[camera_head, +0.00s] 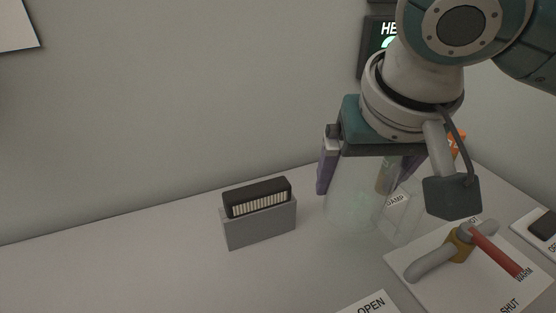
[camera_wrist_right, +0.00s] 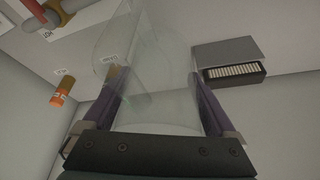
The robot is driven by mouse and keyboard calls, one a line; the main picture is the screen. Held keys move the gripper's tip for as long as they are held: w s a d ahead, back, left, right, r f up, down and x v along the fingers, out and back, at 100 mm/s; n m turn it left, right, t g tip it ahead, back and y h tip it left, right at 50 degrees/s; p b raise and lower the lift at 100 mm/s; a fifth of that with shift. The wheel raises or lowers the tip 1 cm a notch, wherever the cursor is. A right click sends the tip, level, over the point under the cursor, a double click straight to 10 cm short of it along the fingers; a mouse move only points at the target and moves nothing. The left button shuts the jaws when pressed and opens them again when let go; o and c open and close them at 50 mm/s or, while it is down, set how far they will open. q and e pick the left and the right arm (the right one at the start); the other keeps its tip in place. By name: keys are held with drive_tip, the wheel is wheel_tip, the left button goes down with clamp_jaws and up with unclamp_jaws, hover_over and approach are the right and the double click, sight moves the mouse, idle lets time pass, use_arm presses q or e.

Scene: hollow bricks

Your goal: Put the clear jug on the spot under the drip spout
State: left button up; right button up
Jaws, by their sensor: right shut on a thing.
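My right gripper (camera_head: 368,178) is shut on the clear jug (camera_head: 350,205), with its purple fingers on either side of it. The jug is see-through and its outline is faint. In the right wrist view the jug (camera_wrist_right: 155,65) lies between the two fingers of the gripper (camera_wrist_right: 153,88). I cannot tell whether its base touches the counter. A grey tap-like spout (camera_head: 430,264) with a brass collar and red handle sits on a white labelled plate right of the jug. I cannot tell whether this is the drip spout, and no marked spot is clear. My left gripper is not in view.
A grey holder with a black slotted block (camera_head: 260,222) stands on the counter left of the jug. An orange object (camera_head: 456,143) is partly hidden behind my right arm. An OPEN label (camera_head: 369,304) lies at the front. The counter at the left is clear.

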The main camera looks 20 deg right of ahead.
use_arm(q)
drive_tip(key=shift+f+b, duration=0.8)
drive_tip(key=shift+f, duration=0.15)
use_arm(e)
wheel_tip(320, 180, down, 9)
drive_tip(key=shift+r, duration=0.15)
drive_tip(key=o, duration=1.1)
